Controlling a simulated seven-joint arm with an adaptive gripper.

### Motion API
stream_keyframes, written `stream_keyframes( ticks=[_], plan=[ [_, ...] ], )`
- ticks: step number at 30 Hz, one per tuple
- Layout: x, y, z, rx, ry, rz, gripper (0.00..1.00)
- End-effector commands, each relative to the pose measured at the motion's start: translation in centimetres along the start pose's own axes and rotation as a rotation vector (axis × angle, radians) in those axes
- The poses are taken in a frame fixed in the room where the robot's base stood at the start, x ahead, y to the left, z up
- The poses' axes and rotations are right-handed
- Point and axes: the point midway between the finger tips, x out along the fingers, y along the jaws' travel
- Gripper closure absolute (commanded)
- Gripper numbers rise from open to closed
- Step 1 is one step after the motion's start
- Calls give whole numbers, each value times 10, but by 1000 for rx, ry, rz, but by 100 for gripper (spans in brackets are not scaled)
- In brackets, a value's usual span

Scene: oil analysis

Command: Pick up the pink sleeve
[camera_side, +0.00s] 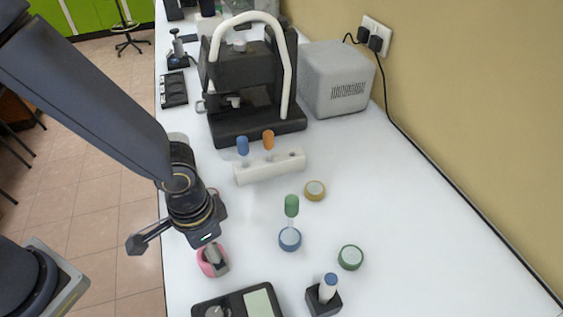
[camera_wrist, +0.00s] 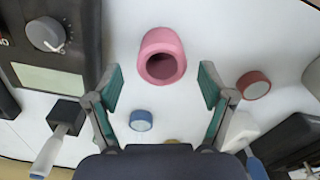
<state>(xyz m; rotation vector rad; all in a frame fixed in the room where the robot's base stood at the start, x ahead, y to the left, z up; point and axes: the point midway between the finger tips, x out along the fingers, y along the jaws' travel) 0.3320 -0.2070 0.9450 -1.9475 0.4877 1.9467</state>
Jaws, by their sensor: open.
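The pink sleeve (camera_wrist: 158,38) is a short hollow ring or tube near the top middle of the wrist view, its dark opening facing the camera. It also shows in the side view (camera_side: 205,268), at the left edge of the white table, partly hidden by my gripper. My gripper (camera_wrist: 161,72) is open, with its two teal-padded fingers apart on the left and right of the sleeve in the wrist view. Nothing is held between them. I cannot tell how far the fingertips are from the sleeve in depth.
A black device (camera_side: 240,305) with dial and screen lies near the sleeve. A black block (camera_side: 323,300) holds a blue-capped vial. Blue (camera_side: 290,240), green (camera_side: 351,258) and yellow (camera_side: 315,191) discs lie rightward. A white rack (camera_side: 270,168) stands behind. The table's right side is clear.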

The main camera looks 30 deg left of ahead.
Motion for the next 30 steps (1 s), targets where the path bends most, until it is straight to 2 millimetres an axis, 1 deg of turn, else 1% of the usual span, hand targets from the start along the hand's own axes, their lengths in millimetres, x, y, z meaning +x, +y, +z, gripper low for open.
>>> stream_keyframes(
  ticks=[1,3,6,9,14,26,27,30],
  plan=[
    [10,-2,2,0,-6,-2,19],
    [20,-2,3,1,-6,-2,19],
    [30,-2,2,1,-4,-1,19],
    [33,-2,2,1,-1,0,19],
    [33,-2,1,1,0,0,19],
    [33,-2,1,1,0,0,60],
    [33,-2,1,1,0,0,62],
    [33,-2,1,1,0,0,62]
  ],
)
